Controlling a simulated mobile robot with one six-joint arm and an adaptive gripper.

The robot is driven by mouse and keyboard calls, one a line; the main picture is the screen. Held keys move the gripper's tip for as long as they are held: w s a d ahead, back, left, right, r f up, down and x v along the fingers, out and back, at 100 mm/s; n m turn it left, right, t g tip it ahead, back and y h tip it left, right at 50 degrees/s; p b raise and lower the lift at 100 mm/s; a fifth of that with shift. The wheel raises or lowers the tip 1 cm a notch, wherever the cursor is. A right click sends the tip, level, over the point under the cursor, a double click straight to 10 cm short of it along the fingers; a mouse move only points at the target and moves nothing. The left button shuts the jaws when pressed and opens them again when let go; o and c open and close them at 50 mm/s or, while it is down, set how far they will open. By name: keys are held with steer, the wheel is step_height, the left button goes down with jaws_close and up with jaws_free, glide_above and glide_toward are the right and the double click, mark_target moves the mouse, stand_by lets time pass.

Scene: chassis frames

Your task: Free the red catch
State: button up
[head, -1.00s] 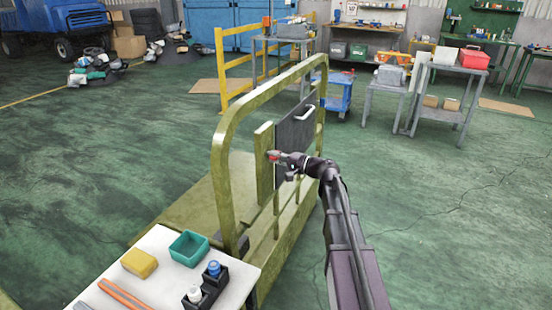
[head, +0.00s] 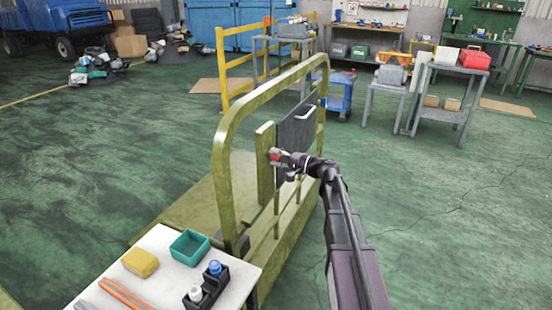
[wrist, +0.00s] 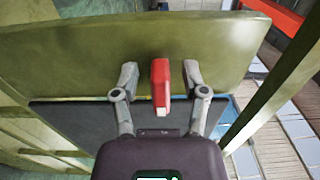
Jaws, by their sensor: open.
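The red catch (wrist: 160,84) is a small red lever on an olive-green plate (wrist: 100,50). In the wrist view it stands between the two fingers of my gripper (wrist: 160,78), with a small gap on each side. My gripper is open around the catch and does not appear to touch it. In the head view my gripper (head: 282,157) is at the olive plate (head: 265,165) on the railed frame, and the catch (head: 275,153) shows as a small red spot at its tip. A dark panel (head: 297,130) with a light handle (head: 304,112) is beside the plate.
The olive tubular rail (head: 222,180) arches around the plate and panel, close to my arm. A white table (head: 160,265) at front left holds a teal bin (head: 189,248), a yellow block (head: 140,262) and a black holder (head: 208,288).

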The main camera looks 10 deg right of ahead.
steer(key=v, duration=1.2)
stand_by(0.5)
steer(key=s+a+f+n+g+h, duration=0.5)
steer(key=s+a+f+g+h, duration=0.35)
steer(key=s+a+f, duration=0.4)
steer(key=s+d+f+n+g+h, duration=0.2)
steer(key=s+d+f+h, duration=0.3)
steer(key=s, duration=0.4)
step_height(320, 180, up, 19)
steer(key=a+h+p, duration=0.1)
steer(key=p, duration=1.9)
steer(key=shift+w+a, duration=0.15)
steer(key=shift+w, duration=0.15)
